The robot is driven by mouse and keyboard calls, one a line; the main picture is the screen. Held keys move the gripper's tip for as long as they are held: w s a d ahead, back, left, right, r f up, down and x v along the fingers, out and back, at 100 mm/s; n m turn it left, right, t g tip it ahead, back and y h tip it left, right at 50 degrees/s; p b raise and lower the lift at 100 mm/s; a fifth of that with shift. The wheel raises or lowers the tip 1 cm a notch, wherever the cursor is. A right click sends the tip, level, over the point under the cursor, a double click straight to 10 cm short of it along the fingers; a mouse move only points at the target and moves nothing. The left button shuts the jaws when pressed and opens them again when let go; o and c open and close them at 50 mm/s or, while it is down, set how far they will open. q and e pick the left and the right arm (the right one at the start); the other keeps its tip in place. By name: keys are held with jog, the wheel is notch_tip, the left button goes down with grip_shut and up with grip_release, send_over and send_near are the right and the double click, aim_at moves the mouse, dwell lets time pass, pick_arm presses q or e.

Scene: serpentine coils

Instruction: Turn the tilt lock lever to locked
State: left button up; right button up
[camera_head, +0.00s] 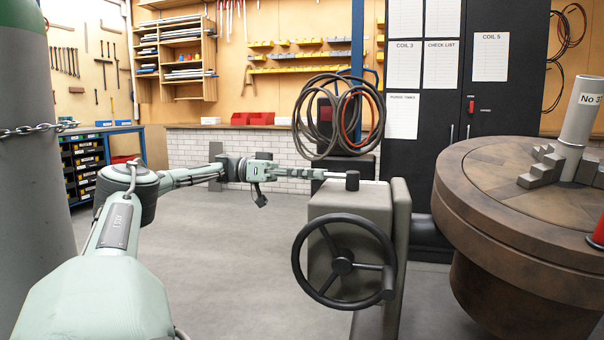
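The tilt lock lever shows as a short pale bar (336,175) running left from a dark round hub (352,181) on top of the grey gearbox housing (335,201). My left gripper (318,174) reaches in from the left at the height of the bar, its fingertips at the bar's left end. At this size I cannot tell whether the fingers touch the bar, are around it or are closed on it. My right gripper is not in view.
A black handwheel (343,262) is on the front of the housing. A large round brown table (480,215) with stepped blocks (545,165) and a grey cylinder (580,120) stands right. A grey-green gas cylinder (35,190) stands left. The floor (235,265) between is clear.

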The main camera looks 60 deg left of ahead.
pick_arm(q)
jog(key=shift+v, duration=2.8)
jog(key=shift+r, duration=0.1)
